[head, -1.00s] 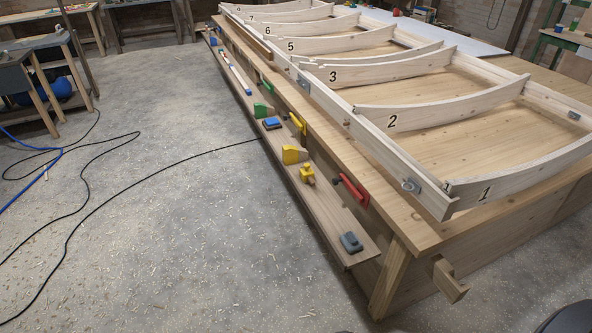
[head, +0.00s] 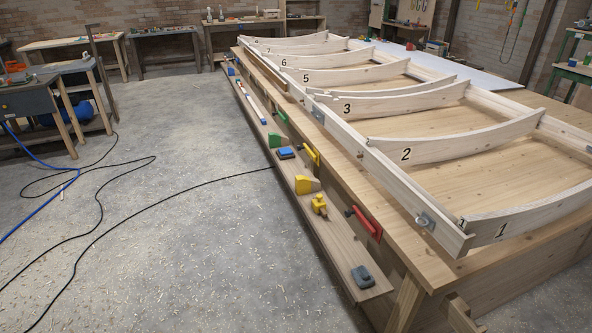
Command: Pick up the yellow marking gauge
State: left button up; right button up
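A small yellow tool with a knob on top (head: 319,205), which looks like the yellow marking gauge, stands on the narrow wooden shelf (head: 338,246) along the near left side of the long workbench. A yellow block with a wooden part (head: 305,185) sits just behind it on the same shelf. A slim yellow tool (head: 311,155) is at the bench side farther back. Neither of my grippers shows in the head view, and nothing is seen touching the gauge.
A red tool (head: 364,221) is right of the gauge, and a dark grey block (head: 362,277) lies nearer on the shelf. A blue-topped block (head: 285,153) and green block (head: 275,141) are farther back. A numbered wooden frame (head: 430,103) covers the benchtop. Black cable (head: 160,205) crosses otherwise open floor.

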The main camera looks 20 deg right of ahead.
aim_at(318, 205)
jog(key=i+j+z, duration=0.45)
jog(key=i+j, duration=0.2)
jog(key=i+j+z, duration=0.2)
jog(key=i+j, duration=0.2)
jog(key=i+j+z, duration=0.25)
jog(key=j, duration=0.25)
jog(key=i+j+z, duration=0.2)
jog(key=j, duration=0.3)
jog(key=i, duration=0.1)
